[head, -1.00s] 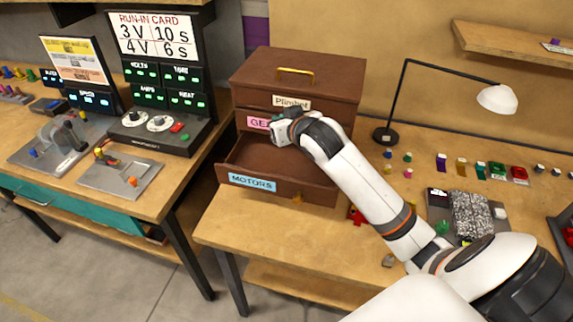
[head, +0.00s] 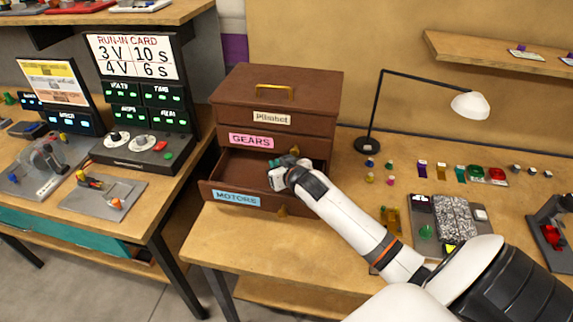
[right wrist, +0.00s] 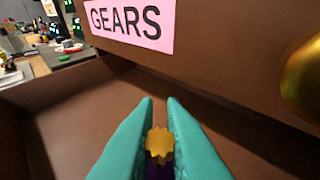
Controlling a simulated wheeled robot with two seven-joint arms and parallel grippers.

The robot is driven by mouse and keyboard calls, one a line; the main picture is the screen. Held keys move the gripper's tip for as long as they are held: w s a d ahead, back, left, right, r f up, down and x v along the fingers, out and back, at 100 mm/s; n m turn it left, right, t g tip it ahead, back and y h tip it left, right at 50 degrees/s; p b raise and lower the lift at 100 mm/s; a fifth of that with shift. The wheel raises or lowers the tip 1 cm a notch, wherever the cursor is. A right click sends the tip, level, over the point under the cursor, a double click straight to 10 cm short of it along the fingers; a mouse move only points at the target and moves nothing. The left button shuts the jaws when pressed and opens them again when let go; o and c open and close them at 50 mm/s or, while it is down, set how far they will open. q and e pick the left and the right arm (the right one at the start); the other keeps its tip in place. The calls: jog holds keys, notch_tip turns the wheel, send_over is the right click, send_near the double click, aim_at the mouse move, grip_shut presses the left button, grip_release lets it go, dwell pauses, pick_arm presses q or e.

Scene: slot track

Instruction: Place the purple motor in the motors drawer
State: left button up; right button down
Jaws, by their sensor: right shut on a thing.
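The motors drawer (head: 240,168) is the bottom drawer of the brown cabinet. It is pulled open and bears a blue MOTORS label (head: 236,198). My right gripper (head: 283,163) is at the open drawer, over its right part. In the right wrist view its teal fingers (right wrist: 160,108) are shut on the purple motor (right wrist: 158,172), which has a yellow gear (right wrist: 159,143) on its end. Most of the motor's body is hidden between the fingers. The bare brown drawer floor (right wrist: 85,118) shows beyond them. My left gripper is not in view.
The closed gears drawer with its pink label (head: 251,140) is just above, with a brass knob (right wrist: 303,78) close on the right. A lamp (head: 470,104) stands right of the cabinet. Several small parts lie along the bench's back. The bench front (head: 262,248) is clear.

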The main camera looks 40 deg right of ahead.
jog(key=d, duration=0.1)
jog(key=s+d+p, duration=0.1)
jog(key=shift+d+f, duration=0.35)
jog(key=shift+f, duration=0.15)
jog(key=shift+a+f, duration=0.1)
jog(key=c, duration=1.5)
grip_release()
jog(key=b+v, duration=0.1)
jog(key=v, duration=1.1)
